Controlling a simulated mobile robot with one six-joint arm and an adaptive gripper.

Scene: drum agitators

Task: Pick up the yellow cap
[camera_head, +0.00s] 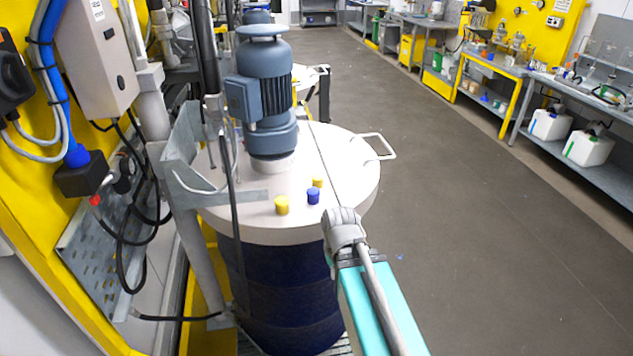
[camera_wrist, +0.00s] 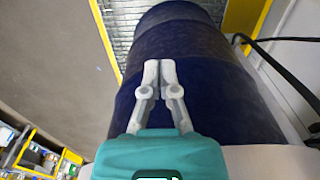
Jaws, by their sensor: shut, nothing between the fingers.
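Two yellow caps stand on the pale drum lid in the head view. The nearer yellow cap (camera_head: 281,206) is close to the lid's front edge, and the other yellow cap (camera_head: 318,182) is farther back and to the right. A blue cap (camera_head: 313,196) stands between them. My gripper (camera_wrist: 159,64) is shut and empty in the wrist view, with the dark blue drum side behind its fingers. No cap shows in that view. In the head view my arm's end is at the lid's front right edge, and the fingers cannot be made out.
A grey-blue motor (camera_head: 262,95) stands on the lid (camera_head: 235,215) behind the caps. A metal bracket (camera_head: 185,165) and cables crowd the left. A white handle loop (camera_head: 378,147) sticks out at the lid's right. The grey floor (camera_head: 480,230) on the right is clear.

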